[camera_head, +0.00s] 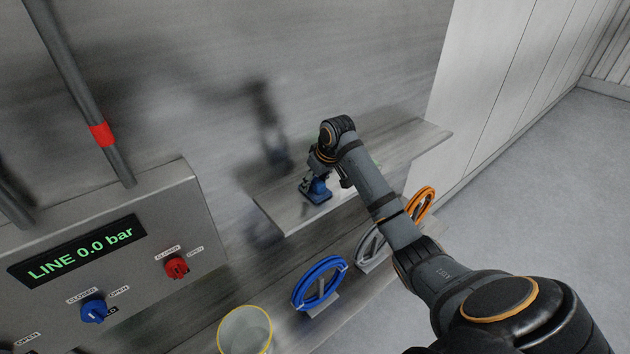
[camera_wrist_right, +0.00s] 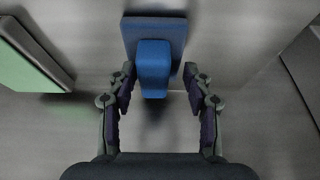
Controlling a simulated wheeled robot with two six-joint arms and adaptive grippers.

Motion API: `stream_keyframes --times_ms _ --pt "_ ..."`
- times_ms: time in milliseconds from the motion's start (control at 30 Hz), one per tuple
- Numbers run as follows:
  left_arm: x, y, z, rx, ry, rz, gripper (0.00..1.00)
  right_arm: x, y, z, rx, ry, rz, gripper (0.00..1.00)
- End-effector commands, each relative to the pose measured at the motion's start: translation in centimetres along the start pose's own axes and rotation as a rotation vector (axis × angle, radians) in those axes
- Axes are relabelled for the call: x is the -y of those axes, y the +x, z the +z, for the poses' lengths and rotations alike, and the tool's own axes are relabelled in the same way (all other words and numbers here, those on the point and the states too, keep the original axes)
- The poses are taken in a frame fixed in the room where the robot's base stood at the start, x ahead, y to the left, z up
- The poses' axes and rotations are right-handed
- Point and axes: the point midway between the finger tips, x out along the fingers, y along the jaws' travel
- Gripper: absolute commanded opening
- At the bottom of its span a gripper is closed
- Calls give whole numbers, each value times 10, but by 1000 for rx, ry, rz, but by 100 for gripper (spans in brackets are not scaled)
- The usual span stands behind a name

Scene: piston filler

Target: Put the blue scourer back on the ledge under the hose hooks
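The blue scourer (camera_head: 317,191), a flat blue pad with a raised block handle, is at the left part of a grey ledge (camera_head: 275,208) in the head view. It seems to rest there. In the right wrist view the scourer (camera_wrist_right: 154,66) is at the top centre, its handle between my fingertips. My right gripper (camera_wrist_right: 158,88) is open, one finger on each side of the handle, with a visible gap at the right finger. In the head view my right gripper (camera_head: 322,170) is right at the scourer and partly hides it. My left gripper is not in view.
Blue (camera_head: 319,284), grey (camera_head: 372,249) and orange (camera_head: 420,205) hose coils show below the ledge in the head view. A green block (camera_wrist_right: 30,62) lies left of the scourer in the wrist view. A yellow-rimmed container (camera_head: 245,332) and a control panel (camera_head: 120,250) stand left.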

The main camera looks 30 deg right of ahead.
Motion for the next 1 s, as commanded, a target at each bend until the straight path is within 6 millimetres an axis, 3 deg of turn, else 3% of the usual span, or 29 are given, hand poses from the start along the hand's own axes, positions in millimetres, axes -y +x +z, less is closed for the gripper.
stream_keyframes --times_ms 133,367,533,733,800,1000 --pt "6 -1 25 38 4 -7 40 0 0 0 -1 0 0 52" --pt "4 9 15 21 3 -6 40 -1 -12 -1 -6 -1 2 52" --pt "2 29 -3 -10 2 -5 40 -1 -51 0 -10 -2 5 52" --pt "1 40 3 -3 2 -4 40 -1 -98 0 -7 -2 3 52" --pt "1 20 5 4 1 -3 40 -1 -116 -3 -2 0 3 52" --pt "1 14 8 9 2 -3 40 0 -122 -1 -1 -1 1 52"
